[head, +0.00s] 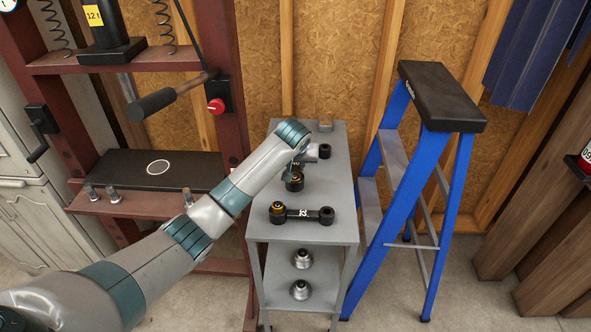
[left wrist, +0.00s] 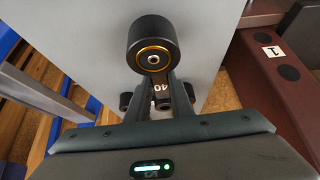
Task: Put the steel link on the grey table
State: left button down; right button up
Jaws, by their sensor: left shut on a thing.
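My left gripper (head: 297,164) comes down over the grey table (head: 268,232) and is shut on a dark link, the steel link (head: 294,182). The link's near end is a thick black bushing with a gold ring, which also shows in the left wrist view (left wrist: 153,42). White digits show on its body between my fingers (left wrist: 160,92). The far end is hidden by my gripper. The grey top lies close below the link; I cannot tell whether they touch. My right gripper is not in view.
Another black link (head: 302,214) with white marking lies nearer on the tabletop. A black bushing on a grey piece (head: 324,151) is at the right edge. Two metal parts (head: 301,259) sit on the lower shelf. A blue stepladder (head: 446,190) stands right, a red press frame (head: 225,110) left.

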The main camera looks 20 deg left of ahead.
pick_arm(q)
jog(key=shift+f+p, duration=0.3)
jog(key=shift+f, duration=0.75)
jog(key=shift+f, duration=0.1)
jog(key=c, duration=1.6)
grip_release()
jog(key=shift+f, duration=0.15)
jog(key=shift+o, duration=0.2)
jog(key=b+v, duration=0.2)
jog(key=v, duration=0.9)
jog(key=shift+s+d+r, duration=0.1)
jog(key=shift+s+r, duration=0.15)
jog(key=shift+r, duration=0.4)
